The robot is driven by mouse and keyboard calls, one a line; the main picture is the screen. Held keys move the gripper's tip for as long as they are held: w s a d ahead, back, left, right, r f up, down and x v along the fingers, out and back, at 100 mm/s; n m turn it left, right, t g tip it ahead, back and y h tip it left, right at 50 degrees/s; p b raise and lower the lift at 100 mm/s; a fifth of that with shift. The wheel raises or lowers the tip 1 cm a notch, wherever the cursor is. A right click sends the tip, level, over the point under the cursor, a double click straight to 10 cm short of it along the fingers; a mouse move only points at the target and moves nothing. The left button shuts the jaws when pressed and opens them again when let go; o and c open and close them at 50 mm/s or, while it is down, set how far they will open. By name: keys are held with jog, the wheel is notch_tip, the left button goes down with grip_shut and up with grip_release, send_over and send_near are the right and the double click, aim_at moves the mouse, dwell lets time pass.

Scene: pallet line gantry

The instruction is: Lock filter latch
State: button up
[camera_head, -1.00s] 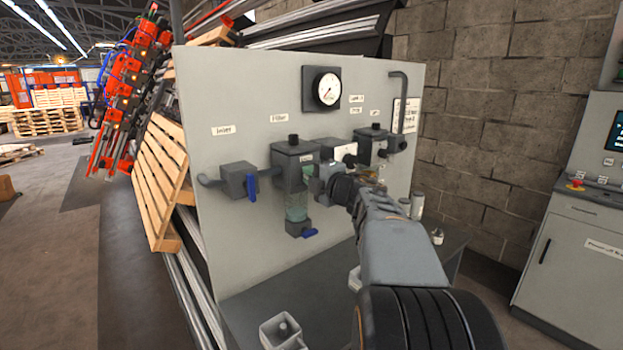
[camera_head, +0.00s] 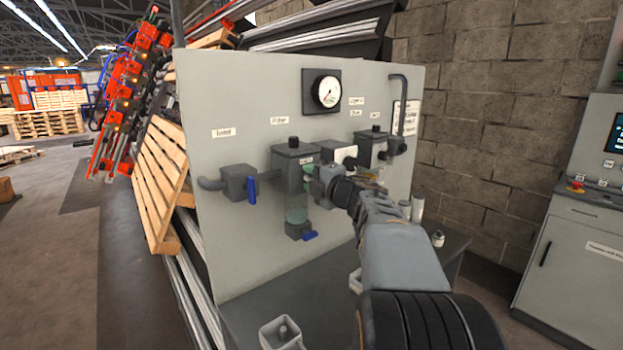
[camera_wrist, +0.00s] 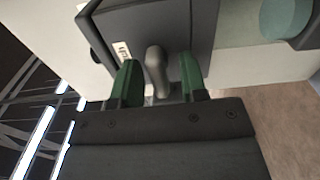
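The filter (camera_head: 293,166) is a dark grey housing on the grey panel, with a translucent greenish bowl (camera_head: 296,211) below it. My gripper (camera_head: 310,176) is at the right side of the filter housing. In the wrist view, a grey rounded latch lever (camera_wrist: 155,66) stands in front of the dark housing (camera_wrist: 185,22), beside a small pale label (camera_wrist: 122,50). The green fingers of my gripper (camera_wrist: 159,80) are apart on either side of the lever, with gaps showing. The lever's lower end is partly hidden by the gripper. In the head view, my gripper hides the latch.
A blue-handled inlet valve (camera_head: 240,183) is left of the filter, and a blue drain handle (camera_head: 310,235) is below it. A pressure gauge (camera_head: 328,91) is above. Another dark unit (camera_head: 370,148) is close on the right. A white open box (camera_head: 281,334) stands on the bench below.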

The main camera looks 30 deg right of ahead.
jog(key=s+d+b, duration=0.1)
jog(key=s, duration=1.2)
jog(key=shift+s+d, duration=0.25)
jog(key=shift+s, duration=0.05)
